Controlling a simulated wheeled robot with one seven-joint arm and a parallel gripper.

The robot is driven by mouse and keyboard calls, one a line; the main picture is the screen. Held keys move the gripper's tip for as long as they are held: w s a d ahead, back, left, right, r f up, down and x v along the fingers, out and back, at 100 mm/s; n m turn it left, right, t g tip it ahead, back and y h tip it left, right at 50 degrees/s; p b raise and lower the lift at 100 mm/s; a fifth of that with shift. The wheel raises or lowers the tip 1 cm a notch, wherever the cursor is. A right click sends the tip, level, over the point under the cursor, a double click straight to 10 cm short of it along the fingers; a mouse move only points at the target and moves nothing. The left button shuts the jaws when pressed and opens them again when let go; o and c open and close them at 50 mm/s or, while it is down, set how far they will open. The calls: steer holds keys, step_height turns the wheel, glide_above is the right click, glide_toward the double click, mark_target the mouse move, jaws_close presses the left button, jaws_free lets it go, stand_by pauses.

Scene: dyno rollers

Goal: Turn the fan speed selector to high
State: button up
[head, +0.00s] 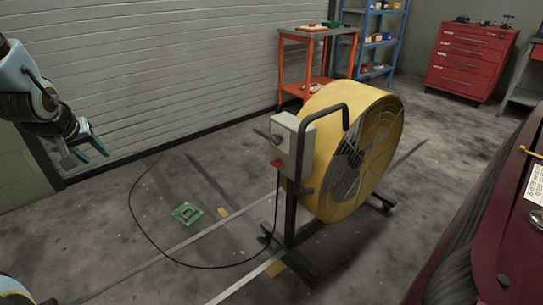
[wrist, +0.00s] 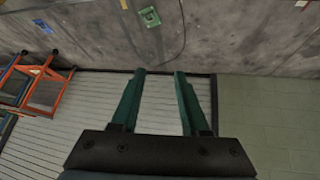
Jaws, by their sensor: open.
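The yellow drum fan (head: 347,150) stands on a dark wheeled frame in the middle of the head view. A grey control box (head: 291,138) is fixed to its near side, with a dark round knob (head: 276,139) on the box's left face. The knob's setting is too small to read. My gripper (head: 88,150) is at the far left, well apart from the fan. In the wrist view my gripper (wrist: 158,73) is open with nothing between its fingers. The fan does not show clearly there.
A black cable (head: 135,215) loops across the floor beside a green square object (head: 186,212). A shutter door (head: 180,70) is behind. An orange cart (head: 318,62), blue shelf (head: 378,40) and red cabinet (head: 470,60) stand at the back. A dark red car (head: 490,215) is at right.

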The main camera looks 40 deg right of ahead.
steer(key=w+d+f+m+h+b, duration=0.1)
steer(key=d+f+h+b, duration=0.2)
steer(key=d, duration=0.5)
steer(key=w+d+f+h+b, duration=0.1)
steer(key=d+f+h+b, duration=0.1)
steer(key=d+f, duration=0.35)
steer(key=m+g+h+b, duration=0.3)
steer(key=g+h+b, duration=0.4)
steer(key=h, duration=0.3)
glide_toward(273, 141)
steer(key=d, duration=0.9)
steer(key=shift+s+d+f, duration=0.1)
steer(key=shift+s+d, duration=0.1)
jaws_close()
